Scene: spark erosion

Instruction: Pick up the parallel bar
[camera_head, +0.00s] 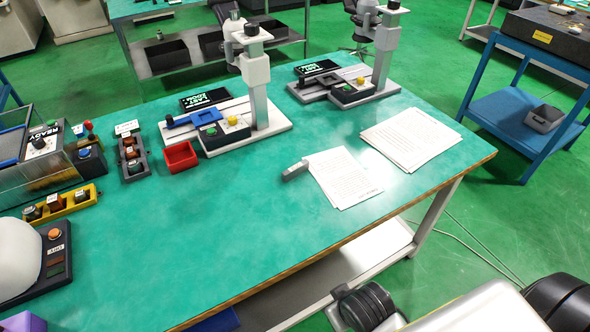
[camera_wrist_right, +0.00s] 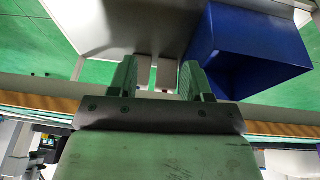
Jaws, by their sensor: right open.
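A small grey bar, which looks like the parallel bar (camera_head: 294,171), lies on the green tabletop (camera_head: 190,245) in the head view. It is at the left edge of a printed sheet (camera_head: 343,178), touching or very near it. My right gripper (camera_wrist_right: 157,78) shows in its wrist view with two green-tinted fingers apart and nothing between them. The bar does not show in that view, so the gripper is away from it. My left gripper does not show clearly in either view.
Two measuring stands (camera_head: 258,85) (camera_head: 384,55) stand at the table's back. In the wrist view, a blue bin (camera_wrist_right: 255,50) is beside my right fingers. The front tabletop is clear.

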